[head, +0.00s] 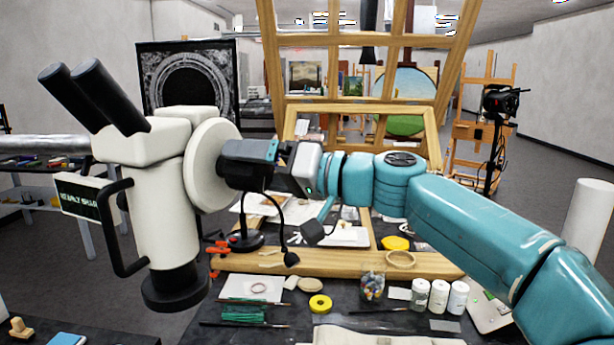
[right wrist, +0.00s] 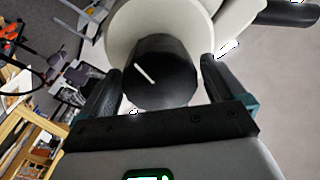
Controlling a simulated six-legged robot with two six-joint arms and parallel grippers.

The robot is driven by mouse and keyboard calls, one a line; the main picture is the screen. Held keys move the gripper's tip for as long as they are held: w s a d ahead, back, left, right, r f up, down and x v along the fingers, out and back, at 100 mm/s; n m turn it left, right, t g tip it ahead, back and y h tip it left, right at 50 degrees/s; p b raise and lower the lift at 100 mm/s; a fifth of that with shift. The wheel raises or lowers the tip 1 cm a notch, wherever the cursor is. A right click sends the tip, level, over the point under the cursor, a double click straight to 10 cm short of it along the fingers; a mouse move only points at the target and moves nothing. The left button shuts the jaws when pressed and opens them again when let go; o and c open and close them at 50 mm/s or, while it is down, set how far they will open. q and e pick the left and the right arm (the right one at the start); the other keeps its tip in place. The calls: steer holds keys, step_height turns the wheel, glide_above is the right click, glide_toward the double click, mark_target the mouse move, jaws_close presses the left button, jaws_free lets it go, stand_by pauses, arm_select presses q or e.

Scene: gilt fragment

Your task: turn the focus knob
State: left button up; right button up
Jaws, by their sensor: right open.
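The white microscope (head: 165,210) with black eyepieces stands upright at the left in the head view. Its round white side disc (head: 205,165) faces my right gripper (head: 232,163). In the right wrist view, the black focus knob (right wrist: 160,80) carries a white line slanting down to the right. My right gripper (right wrist: 162,68) is open, with one finger on each side of the knob and a gap visible on both sides. I cannot tell how far along the knob the fingers reach. In the head view the gripper hides the knob. My left gripper is not in view.
A table (head: 290,318) below holds a yellow tape roll (head: 320,304), a glass jar (head: 372,288) of colourful bits and white bottles (head: 438,296). A black gooseneck lamp (head: 246,240) stands below my right gripper. A wooden frame (head: 340,264) rises behind.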

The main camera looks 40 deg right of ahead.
steer(key=b+v, duration=0.4)
steer(key=v, duration=1)
steer(key=shift+s, duration=0.15)
stand_by(0.8)
